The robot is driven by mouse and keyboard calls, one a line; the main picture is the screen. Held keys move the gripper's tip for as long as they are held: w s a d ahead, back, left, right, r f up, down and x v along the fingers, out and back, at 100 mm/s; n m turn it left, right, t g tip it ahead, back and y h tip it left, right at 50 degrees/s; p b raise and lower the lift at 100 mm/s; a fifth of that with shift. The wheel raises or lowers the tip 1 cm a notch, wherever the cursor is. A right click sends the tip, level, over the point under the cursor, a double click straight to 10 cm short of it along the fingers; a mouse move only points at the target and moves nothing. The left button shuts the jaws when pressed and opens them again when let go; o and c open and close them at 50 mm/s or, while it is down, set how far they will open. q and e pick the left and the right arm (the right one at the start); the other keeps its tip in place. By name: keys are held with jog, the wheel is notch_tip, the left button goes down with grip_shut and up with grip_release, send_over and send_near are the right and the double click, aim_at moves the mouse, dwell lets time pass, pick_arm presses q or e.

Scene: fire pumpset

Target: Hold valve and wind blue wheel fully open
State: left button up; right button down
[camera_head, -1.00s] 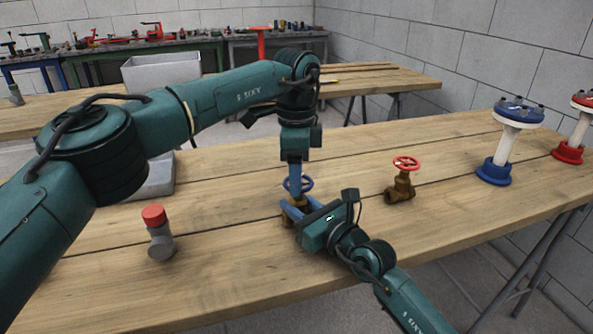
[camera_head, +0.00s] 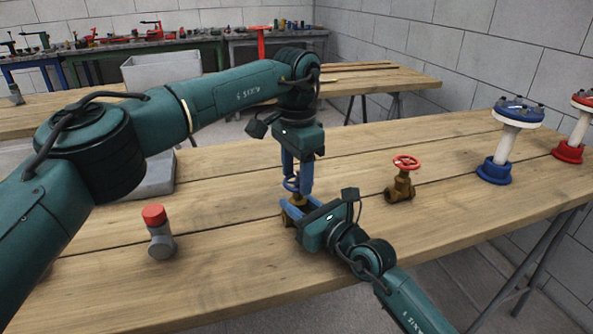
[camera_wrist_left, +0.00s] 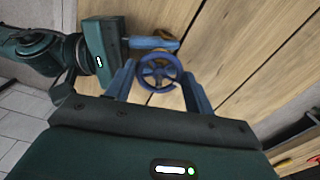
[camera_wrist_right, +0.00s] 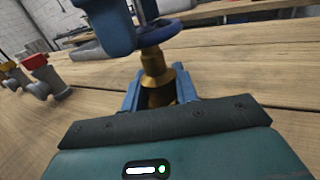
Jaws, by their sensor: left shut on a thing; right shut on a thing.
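The valve with the blue wheel stands upright on the wooden bench in the head view; its brass body (camera_head: 295,213) is partly hidden. My left gripper (camera_head: 297,188) points down from above, its two fingers on opposite sides of the blue wheel (camera_head: 290,184) and shut on it. In the left wrist view the spoked wheel (camera_wrist_left: 158,72) sits between the fingertips (camera_wrist_left: 160,85). My right gripper (camera_head: 297,213) comes in low from the right, shut on the valve body. In the right wrist view the brass body (camera_wrist_right: 158,75) rises between its fingers (camera_wrist_right: 160,92).
A brass valve with a red wheel (camera_head: 402,180) stands to the right. A grey fitting with a red cap (camera_head: 158,232) stands at the left. Blue (camera_head: 495,172) and red (camera_head: 568,152) flanged pieces stand at the far right. Bare bench lies between them.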

aim_at(296, 181)
pick_arm(q)
jog(key=shift+a, duration=0.1)
pick_arm(e)
jog(key=shift+d, duration=0.1)
pick_arm(q)
jog(key=o, duration=1)
jog(key=shift+r, duration=0.1)
notch_tip(296, 181, up, 12)
jog(key=shift+f, duration=0.1)
pick_arm(e)
jog(key=c, duration=1)
grip_release()
